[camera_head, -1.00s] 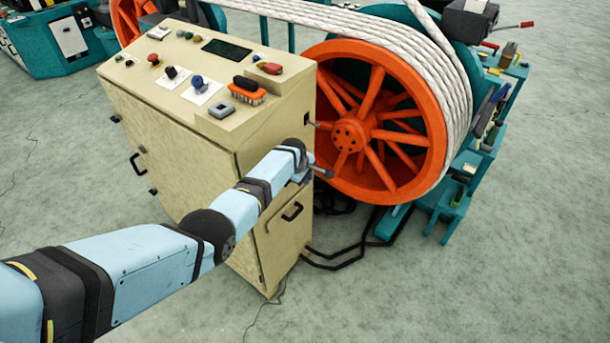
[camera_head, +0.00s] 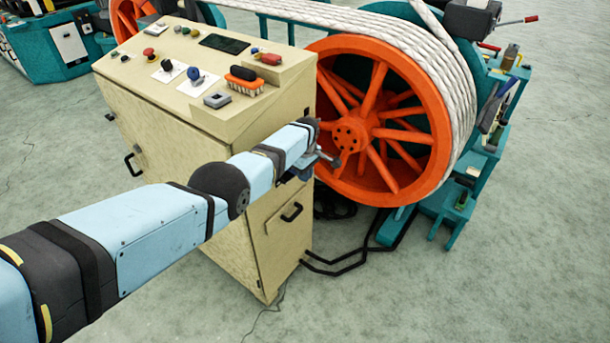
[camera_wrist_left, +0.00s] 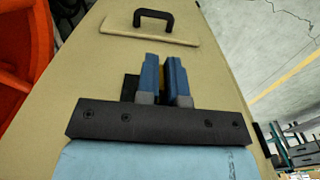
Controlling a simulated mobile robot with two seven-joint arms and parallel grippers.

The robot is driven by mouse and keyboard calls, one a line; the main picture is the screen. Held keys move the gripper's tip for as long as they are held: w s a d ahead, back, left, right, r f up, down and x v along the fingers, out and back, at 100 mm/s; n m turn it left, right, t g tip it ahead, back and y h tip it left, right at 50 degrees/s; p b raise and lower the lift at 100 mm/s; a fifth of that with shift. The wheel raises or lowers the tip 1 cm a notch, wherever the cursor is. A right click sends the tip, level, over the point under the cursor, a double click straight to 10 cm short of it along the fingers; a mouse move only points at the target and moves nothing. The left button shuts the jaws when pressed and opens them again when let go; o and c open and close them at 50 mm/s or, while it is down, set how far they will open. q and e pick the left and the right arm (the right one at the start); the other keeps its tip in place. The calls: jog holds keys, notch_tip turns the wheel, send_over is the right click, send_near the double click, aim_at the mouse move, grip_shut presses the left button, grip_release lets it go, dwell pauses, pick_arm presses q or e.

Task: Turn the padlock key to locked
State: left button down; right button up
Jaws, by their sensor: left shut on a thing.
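My left gripper (camera_head: 326,158) is at the side face of the beige cabinet (camera_head: 240,235) in the head view, on the side facing the orange wheel. The left wrist view shows its two blue fingers (camera_wrist_left: 166,82) close together against the beige panel, with a narrow gap between them. A thin yellowish strip shows in that gap. The padlock key is largely hidden between the fingers, and its angle cannot be told. A small black part (camera_wrist_left: 130,88) shows beside one finger; I cannot tell if it belongs to the padlock. My right gripper is not in view.
A black handle (camera_wrist_left: 154,18) is on the cabinet panel near the fingers. The orange wheel (camera_head: 350,135), wound with white rope (camera_head: 455,110), stands close beside the gripper. Buttons and a brush (camera_head: 243,84) are on the cabinet top. Black cables (camera_head: 335,270) lie on the floor.

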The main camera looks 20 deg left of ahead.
pick_arm(q)
jog(key=c, duration=1.2)
grip_release()
jog(key=shift+c, duration=0.2)
notch_tip(320, 180, up, 6)
jog(key=p, duration=0.3)
jog(key=shift+w+f, duration=0.1)
jog(key=shift+f, duration=0.05)
notch_tip(320, 180, up, 8)
jog(key=p, duration=0.1)
jog(key=shift+p, duration=0.3)
